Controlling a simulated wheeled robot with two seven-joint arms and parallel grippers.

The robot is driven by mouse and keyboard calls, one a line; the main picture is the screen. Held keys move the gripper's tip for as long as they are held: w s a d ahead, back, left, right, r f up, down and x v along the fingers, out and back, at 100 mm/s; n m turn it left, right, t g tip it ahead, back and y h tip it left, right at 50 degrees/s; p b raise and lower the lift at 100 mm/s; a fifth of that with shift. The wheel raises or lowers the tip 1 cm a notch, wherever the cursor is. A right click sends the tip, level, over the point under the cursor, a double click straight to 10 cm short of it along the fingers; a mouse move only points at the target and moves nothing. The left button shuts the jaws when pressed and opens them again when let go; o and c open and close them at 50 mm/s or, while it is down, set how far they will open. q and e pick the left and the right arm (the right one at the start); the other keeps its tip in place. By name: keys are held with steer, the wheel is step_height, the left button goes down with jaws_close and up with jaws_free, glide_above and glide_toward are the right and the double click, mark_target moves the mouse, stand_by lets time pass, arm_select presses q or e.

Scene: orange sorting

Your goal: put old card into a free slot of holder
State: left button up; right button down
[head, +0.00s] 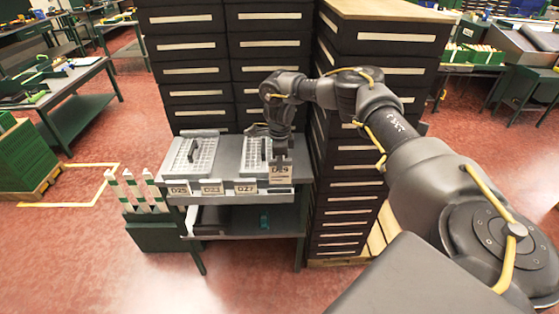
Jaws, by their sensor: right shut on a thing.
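My right gripper (280,152) points down over the right front edge of the small grey table. It is shut on a card (281,175) that seems to read D29 and hangs upright in front of the table edge. The card overlaps the right end of the holder (262,190), a rail along the table's front edge. I cannot tell whether the card touches the holder. Three other labelled cards, seemingly D25 (179,191), D23 (212,188) and D27 (246,187), stand in the holder to its left. My left gripper is out of view.
Two light grid trays with dark handles, a left one (192,158) and a right one (255,160), lie on the table. A lower shelf (240,222) holds a small green item. Tall dark drawer cabinets (345,150) stand behind and right. A green crate with white-and-green posts (160,232) stands left.

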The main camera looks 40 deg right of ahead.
mark_target(279, 183)
steer(key=shift+f+b, duration=1.3)
steer(key=shift+f, duration=0.45)
steer(key=shift+f+b, duration=1.45)
steer(key=shift+f, duration=1.1)
steer(key=c, duration=1.3)
jaws_free()
step_height(279, 183, up, 10)
steer(key=shift+w+f+b, duration=0.1)
steer(key=shift+f+b, duration=0.1)
steer(key=shift+b, duration=0.55)
steer(key=shift+r, duration=0.65)
